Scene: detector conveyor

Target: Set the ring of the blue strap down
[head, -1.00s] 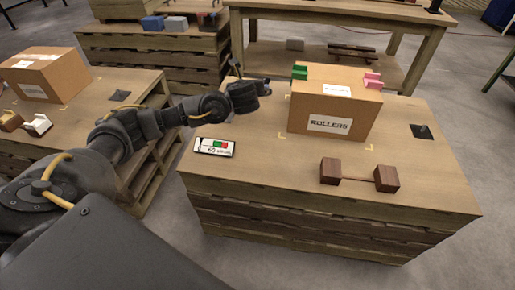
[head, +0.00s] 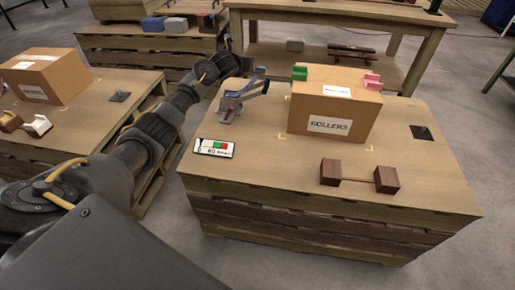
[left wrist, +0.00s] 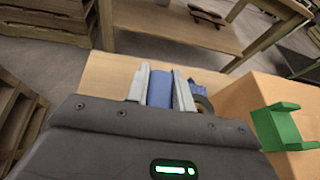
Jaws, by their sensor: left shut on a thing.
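My left gripper (left wrist: 160,76) is shut on the blue strap (left wrist: 160,90), whose blue band shows between its two pale fingers in the left wrist view. A dark rounded piece, probably the ring (left wrist: 203,103), shows just right of the fingers, partly hidden by the gripper body. In the head view, my left gripper (head: 243,92) and the strap form a grey-blue cluster over the table's (head: 265,165) back left part. I cannot tell whether the ring touches the tabletop. My right gripper is not in view.
A cardboard box (head: 310,112) marked ROLLERS, with green (head: 299,73) and pink (head: 372,81) brackets, stands right of my left gripper. A small display card (head: 214,147) lies in front. Two joined brown blocks (head: 331,173) are at the front right. The table's front middle is clear.

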